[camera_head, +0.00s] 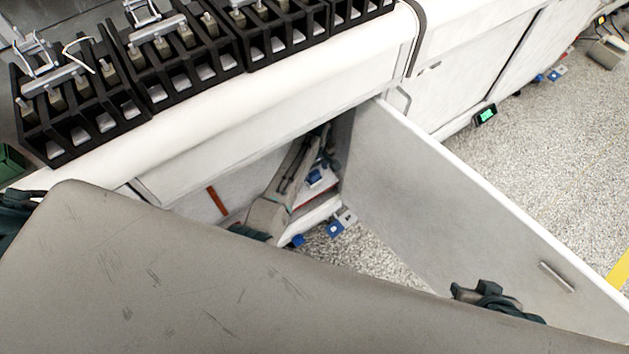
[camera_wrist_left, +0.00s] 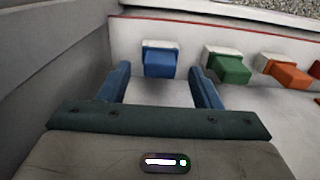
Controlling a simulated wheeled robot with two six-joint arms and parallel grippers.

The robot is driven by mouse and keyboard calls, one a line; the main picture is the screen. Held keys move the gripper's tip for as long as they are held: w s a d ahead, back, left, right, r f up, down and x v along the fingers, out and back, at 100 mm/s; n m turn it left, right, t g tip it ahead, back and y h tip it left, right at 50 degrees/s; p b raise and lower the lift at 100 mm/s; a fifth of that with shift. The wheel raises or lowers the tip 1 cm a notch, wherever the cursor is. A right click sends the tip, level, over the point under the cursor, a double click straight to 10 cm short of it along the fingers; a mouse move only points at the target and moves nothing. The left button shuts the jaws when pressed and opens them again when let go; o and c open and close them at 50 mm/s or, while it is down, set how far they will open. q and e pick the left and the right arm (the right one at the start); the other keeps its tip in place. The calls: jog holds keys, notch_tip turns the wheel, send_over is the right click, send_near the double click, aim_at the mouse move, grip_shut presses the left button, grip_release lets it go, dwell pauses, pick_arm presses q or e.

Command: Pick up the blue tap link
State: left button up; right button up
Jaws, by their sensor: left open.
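The blue tap link (camera_wrist_left: 160,62) has a pale top and sits on a pale panel in the left wrist view. My left gripper (camera_wrist_left: 161,76) is open, with its blue fingers on either side of the link's lower part in that picture. Whether they touch it I cannot tell. In the head view my left gripper (camera_head: 325,150) is small and dark, inside the open cabinet. A small blue piece (camera_head: 315,178) shows just below it there; I cannot tell for sure that it is the same link. My right gripper is not clearly seen.
A green link (camera_wrist_left: 229,68) and an orange link (camera_wrist_left: 286,72) stand right of the blue one. A grey wall (camera_wrist_left: 50,60) is close on the left. The cabinet's open door (camera_head: 440,200) stands right of my left arm. Black breaker racks (camera_head: 150,85) line the top.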

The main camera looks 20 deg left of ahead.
aim_at(314, 178)
pick_arm(q)
notch_tip(314, 178, down, 3)
jog(key=shift+r, duration=0.2)
pick_arm(e)
jog(key=shift+w+a+f+t, duration=0.3)
jog(key=shift+f+t, duration=0.05)
jog(key=shift+t, duration=0.05)
pick_arm(q)
grip_shut()
jog(key=shift+r, duration=0.15)
pick_arm(e)
jog(key=shift+r, duration=0.1)
